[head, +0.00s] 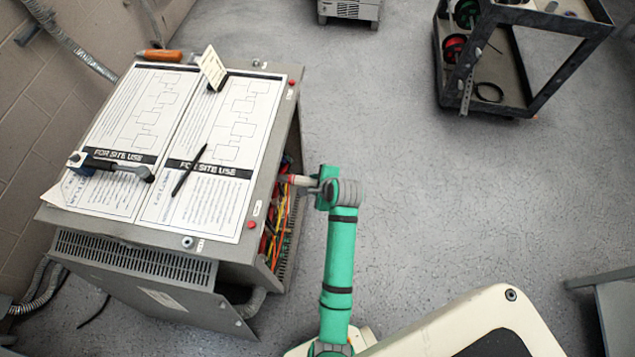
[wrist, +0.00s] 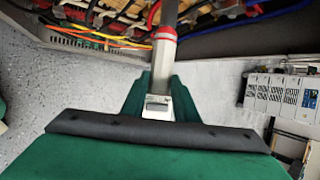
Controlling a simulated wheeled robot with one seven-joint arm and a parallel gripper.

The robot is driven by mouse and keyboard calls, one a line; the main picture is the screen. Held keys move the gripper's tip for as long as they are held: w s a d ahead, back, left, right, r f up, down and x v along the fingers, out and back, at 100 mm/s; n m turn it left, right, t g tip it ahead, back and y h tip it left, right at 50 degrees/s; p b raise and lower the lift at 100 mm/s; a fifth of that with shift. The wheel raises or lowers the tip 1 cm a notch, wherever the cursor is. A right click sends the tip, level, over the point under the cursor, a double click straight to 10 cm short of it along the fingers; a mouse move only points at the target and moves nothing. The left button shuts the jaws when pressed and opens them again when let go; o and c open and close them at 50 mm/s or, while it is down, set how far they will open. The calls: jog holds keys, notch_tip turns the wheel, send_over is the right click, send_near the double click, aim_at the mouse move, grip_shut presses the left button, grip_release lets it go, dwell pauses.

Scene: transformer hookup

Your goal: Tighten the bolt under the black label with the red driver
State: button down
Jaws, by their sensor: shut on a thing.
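My gripper (head: 316,184) is at the open right side of the grey cabinet (head: 180,243) in the head view. In the wrist view my gripper (wrist: 160,92) has its green fingers shut on a pale-handled driver (wrist: 162,62) with a red band. The driver also shows in the head view (head: 300,180), pointing left into the cabinet opening. Its grey shaft runs up among the wiring in the wrist view, and its tip is out of sight. I cannot make out the black label or the bolt under it.
Coloured wires (wrist: 115,37) crowd the opening near the shaft. Papers (head: 235,120), a black pen (head: 189,170), a torque-style tool (head: 110,166) and an orange-handled tool (head: 160,55) lie on the cabinet top. A dark cart (head: 560,22) stands back right. Floor between is clear.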

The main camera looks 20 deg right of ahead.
aim_at(294, 180)
jog(key=shift+w+a+r, duration=0.1)
jog(key=shift+w+a, duration=0.45)
jog(key=shift+a, duration=0.3)
jog(key=shift+w+a, duration=0.5)
jog(key=shift+a, duration=0.3)
jog(key=shift+w+a, duration=0.8)
jog(key=shift+a, duration=0.3)
dwell(2.3)
jog(key=shift+s, duration=0.1)
dwell(0.5)
jog(key=shift+s+d, duration=0.7)
jog(key=shift+d, duration=0.3)
jog(key=shift+s+d, duration=0.55)
jog(key=shift+d, duration=0.35)
